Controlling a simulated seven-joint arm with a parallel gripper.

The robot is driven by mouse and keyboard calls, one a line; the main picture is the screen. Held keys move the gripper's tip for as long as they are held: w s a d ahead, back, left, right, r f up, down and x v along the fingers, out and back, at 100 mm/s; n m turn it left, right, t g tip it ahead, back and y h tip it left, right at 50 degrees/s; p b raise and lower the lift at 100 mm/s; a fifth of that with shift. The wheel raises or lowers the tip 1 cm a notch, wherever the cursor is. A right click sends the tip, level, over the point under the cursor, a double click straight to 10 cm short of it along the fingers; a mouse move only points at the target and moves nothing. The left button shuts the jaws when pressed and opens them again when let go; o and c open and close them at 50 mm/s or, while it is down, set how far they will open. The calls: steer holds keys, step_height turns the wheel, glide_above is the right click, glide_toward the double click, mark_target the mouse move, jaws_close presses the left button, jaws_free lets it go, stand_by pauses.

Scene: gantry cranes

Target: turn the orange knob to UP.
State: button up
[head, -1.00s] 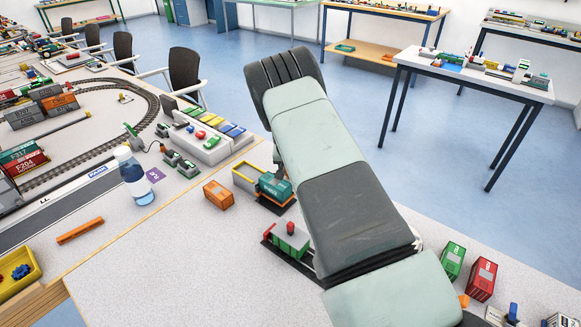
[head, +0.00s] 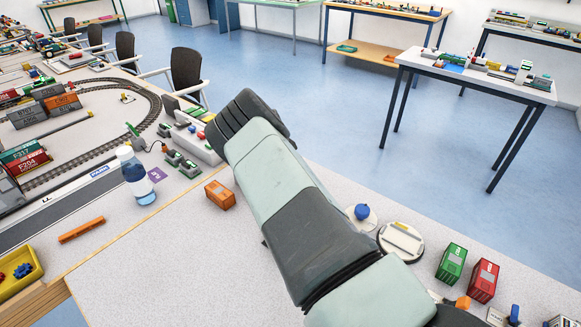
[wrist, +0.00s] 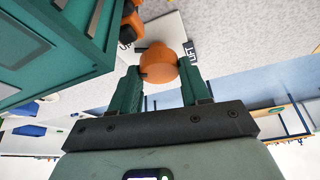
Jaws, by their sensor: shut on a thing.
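In the wrist view, the orange knob (wrist: 158,62) sits between the two green fingers of my gripper (wrist: 160,76), which is shut on it. The knob stands on a white plate (wrist: 168,28). A dark label (wrist: 191,52) that seems to read LIFT lies to the right of the knob. A partly hidden label (wrist: 125,45), seemingly UP, lies to its left. I cannot tell which way the knob points. In the head view, my arm hides the gripper and I cannot make out the held knob.
A large green structure (wrist: 50,45) is close on the left in the wrist view, with another orange part (wrist: 131,20) beside it. In the head view, a blue knob (head: 362,212), a round disc (head: 401,240), a green container (head: 451,263) and a red container (head: 483,281) stand right of my arm.

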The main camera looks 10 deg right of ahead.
steer(key=shift+m, duration=0.4)
steer(key=o, duration=1.1)
steer(key=shift+c, duration=0.2)
steer(key=v, duration=1)
steer(key=shift+r, duration=0.4)
steer(key=shift+a, duration=0.1)
